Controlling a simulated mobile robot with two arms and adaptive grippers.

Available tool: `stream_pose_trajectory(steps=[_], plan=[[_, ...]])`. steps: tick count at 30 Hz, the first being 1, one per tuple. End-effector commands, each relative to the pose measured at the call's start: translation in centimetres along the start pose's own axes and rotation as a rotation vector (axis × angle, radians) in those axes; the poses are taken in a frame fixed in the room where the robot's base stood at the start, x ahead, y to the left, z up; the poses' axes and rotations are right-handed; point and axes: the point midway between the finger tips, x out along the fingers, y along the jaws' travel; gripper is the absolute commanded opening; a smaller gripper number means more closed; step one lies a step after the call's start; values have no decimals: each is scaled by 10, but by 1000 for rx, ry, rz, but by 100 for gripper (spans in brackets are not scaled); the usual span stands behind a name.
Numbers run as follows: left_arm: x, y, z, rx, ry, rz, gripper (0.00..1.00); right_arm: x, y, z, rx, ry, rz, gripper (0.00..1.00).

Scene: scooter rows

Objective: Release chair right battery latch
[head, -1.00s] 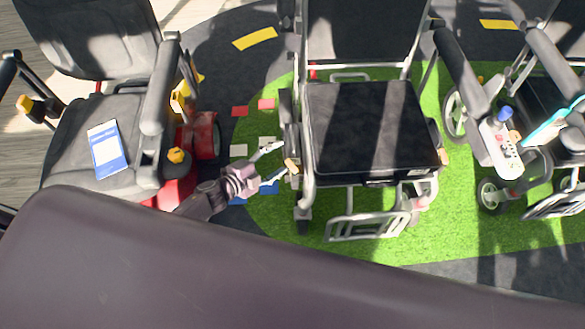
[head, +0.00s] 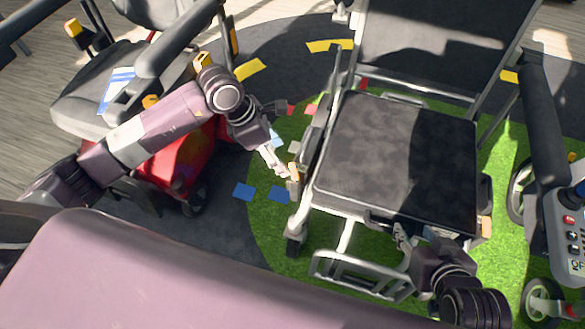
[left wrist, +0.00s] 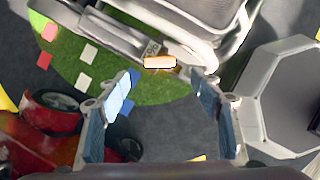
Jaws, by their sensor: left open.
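The middle chair (head: 395,160) has a black seat and a silver frame. A small orange latch (head: 294,172) sits low on its picture-left side; in the left wrist view the orange latch (left wrist: 160,62) lies beyond the fingertips, between them across the picture. My left gripper (head: 279,160) is open beside that side of the chair, close to the latch; in the left wrist view nothing is between its fingers (left wrist: 163,88). Another orange tab (head: 486,226) shows on the chair's picture-right side. My right gripper (head: 402,236) is at the seat's front edge; its fingers are partly hidden.
A red scooter (head: 180,165) with a grey seat and a blue-white card (head: 117,90) stands at the left, under my left arm. Another chair with a control panel (head: 570,235) stands at the right. The chair's silver footrest (head: 360,275) juts forward over green floor.

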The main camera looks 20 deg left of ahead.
Motion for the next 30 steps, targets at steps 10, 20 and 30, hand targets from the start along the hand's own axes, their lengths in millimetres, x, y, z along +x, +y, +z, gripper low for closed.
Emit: stream_pose_trajectory(steps=[10,20,30], plan=[[38,0,0,1,1,1,59,4,-6,-52,-3,216,-12,40],[72,0,0,0,0,1,59,-6,-13,-104,-4,438,-26,40],[77,0,0,1,1,2,59,-10,-14,-114,-4,480,-28,40]])
